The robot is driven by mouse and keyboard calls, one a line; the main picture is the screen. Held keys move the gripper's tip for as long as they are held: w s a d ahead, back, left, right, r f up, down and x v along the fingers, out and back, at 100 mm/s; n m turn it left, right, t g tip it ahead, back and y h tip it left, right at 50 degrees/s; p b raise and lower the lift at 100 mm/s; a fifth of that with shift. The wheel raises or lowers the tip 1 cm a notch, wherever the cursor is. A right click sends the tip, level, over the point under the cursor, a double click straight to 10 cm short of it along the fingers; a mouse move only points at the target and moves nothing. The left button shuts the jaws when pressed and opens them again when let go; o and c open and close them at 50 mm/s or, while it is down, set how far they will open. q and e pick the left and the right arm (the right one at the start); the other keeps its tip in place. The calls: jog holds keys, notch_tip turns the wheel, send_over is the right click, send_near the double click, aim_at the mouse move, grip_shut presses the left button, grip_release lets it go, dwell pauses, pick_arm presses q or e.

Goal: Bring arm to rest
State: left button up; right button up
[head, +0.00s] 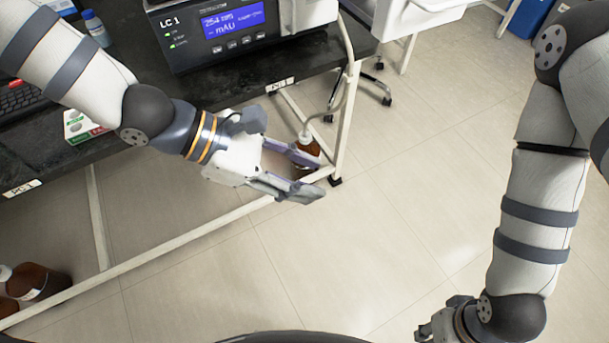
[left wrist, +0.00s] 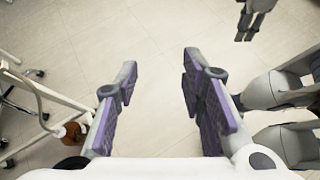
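My left gripper (head: 308,172) is in front of the black bench, over the floor near the bench's front right leg. In the left wrist view its two purple-padded fingers (left wrist: 160,100) stand wide apart with only bare floor between them. It is open and empty. My right arm hangs down at the right side of the head view. My right gripper (head: 425,335) is at the bottom edge, partly cut off, and its fingers cannot be made out clearly.
The black bench (head: 130,176) with white legs holds an LC instrument (head: 233,22), a small bottle (head: 97,28) and a keyboard (head: 20,97). Brown bottles (head: 38,282) stand low at left; another (head: 308,145) is behind my left gripper. Open floor (head: 400,190) lies between my arms.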

pick_arm(q)
jog(key=shift+s+a+f, duration=0.15)
jog(key=shift+s+f, duration=0.25)
jog(key=shift+f, duration=0.05)
jog(key=s+a+f+m+g+y, duration=0.2)
jog(key=s+a+f+m+y, duration=0.8)
jog(key=s+a+f+m, duration=0.7)
jog(key=s+a+f, duration=0.1)
jog(key=s+a, duration=0.1)
jog(key=shift+s+a+f+m+y, duration=0.2)
jog(key=shift+s+f+m+y, duration=0.05)
jog(key=shift+s+m+y, duration=0.15)
